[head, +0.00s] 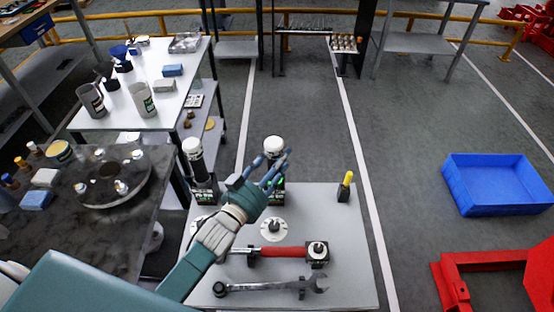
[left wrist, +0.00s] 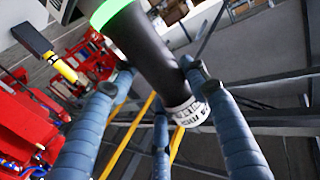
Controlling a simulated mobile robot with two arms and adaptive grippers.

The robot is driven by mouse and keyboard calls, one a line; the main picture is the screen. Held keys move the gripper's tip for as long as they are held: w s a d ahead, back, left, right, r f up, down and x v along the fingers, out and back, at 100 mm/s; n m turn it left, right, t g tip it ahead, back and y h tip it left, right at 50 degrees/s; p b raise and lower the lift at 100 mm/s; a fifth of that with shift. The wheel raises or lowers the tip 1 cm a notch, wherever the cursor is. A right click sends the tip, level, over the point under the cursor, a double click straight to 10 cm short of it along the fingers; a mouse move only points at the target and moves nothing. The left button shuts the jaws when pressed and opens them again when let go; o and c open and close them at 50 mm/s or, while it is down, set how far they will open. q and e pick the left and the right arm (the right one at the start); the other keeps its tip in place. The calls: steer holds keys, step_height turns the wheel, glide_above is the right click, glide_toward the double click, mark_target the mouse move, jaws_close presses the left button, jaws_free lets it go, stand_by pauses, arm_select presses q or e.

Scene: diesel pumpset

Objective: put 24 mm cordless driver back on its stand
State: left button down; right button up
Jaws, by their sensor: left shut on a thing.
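My left gripper (head: 272,172) is over the back of the grey table, its blue fingers shut on a black cordless driver with a white top (head: 273,146). In the left wrist view the fingers (left wrist: 158,105) surround the driver's black body (left wrist: 145,50), which has a green glowing ring and a white lettered band. The lettering is not clearly legible. A black-and-green block (head: 278,194) shows below the fingers. The fingers hide whether the driver touches it. A similar white-topped black driver (head: 194,158) stands upright to the left. My right gripper is not in view.
On the grey table (head: 350,260) are a red-handled tool (head: 283,252), a spanner (head: 265,287), a white disc (head: 274,229) and a yellow-and-black item (head: 345,187). A dark bench with a round flange (head: 112,180) stands left. A blue crate (head: 498,185) lies on the floor right.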

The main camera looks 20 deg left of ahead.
arm_select(q)
steer(key=c, duration=0.9)
jaws_free()
steer(key=shift+r, duration=0.1)
steer(key=shift+o, duration=0.4)
steer(key=shift+f, duration=0.25)
steer(key=v, duration=1.2)
steer(key=shift+r, duration=0.2)
steer(key=shift+s, duration=0.1)
